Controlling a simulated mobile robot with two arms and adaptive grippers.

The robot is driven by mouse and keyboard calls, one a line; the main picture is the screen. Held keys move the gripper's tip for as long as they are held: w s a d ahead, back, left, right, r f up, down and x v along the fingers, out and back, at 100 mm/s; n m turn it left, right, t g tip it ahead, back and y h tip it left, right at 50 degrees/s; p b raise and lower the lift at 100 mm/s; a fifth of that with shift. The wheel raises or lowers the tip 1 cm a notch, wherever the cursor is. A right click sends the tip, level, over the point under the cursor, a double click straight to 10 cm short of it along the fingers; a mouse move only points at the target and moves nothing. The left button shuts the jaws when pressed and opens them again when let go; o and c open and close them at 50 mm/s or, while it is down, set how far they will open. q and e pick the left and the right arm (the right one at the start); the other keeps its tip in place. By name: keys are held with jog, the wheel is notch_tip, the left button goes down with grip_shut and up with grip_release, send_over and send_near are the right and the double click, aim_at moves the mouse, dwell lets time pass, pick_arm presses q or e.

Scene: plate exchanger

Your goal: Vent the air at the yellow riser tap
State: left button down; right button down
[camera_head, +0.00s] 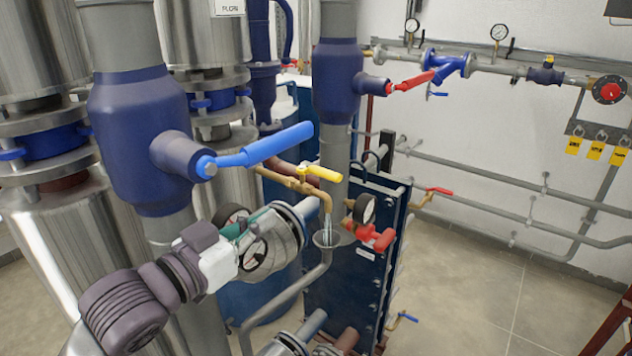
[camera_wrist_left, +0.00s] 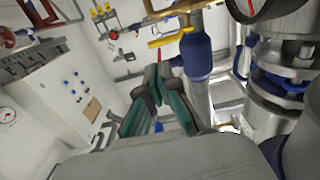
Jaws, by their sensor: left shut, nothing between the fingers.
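The yellow tap handle (camera_head: 322,175) sits on a brass pipe (camera_head: 285,180) in front of the right blue-jacketed riser. The handle slants down to the right, roughly along the pipe. The pipe bends down to a spout above a grey funnel (camera_head: 328,240), and a pale stream shows between them. My left gripper (camera_head: 258,222) is shut and empty, left of and below the tap, apart from it. In the left wrist view the gripper's teal and black fingers (camera_wrist_left: 158,80) point toward the yellow handle (camera_wrist_left: 170,39), which lies beyond the tips. My right gripper is not in view.
A large blue lever (camera_head: 265,147) juts out from the left riser above my gripper. A dial gauge (camera_head: 364,208) and a red handle (camera_head: 375,238) stand right of the funnel by the dark blue plate pack (camera_head: 345,280). Open floor lies to the right.

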aim_at(325, 178)
pick_arm(q)
jog(key=p+x, duration=0.1)
jog(key=x, duration=0.3)
jog(key=p+x, duration=0.2)
jog(key=x, duration=0.2)
jog(key=p+x, duration=0.2)
jog(key=x, duration=0.2)
jog(key=shift+w+d+r, duration=0.15)
jog(key=shift+d+r, duration=0.05)
jog(key=shift+r, duration=0.1)
jog(key=shift+w+d+f, duration=0.15)
jog(key=shift+w+d, duration=0.25)
jog(key=shift+w, duration=0.15)
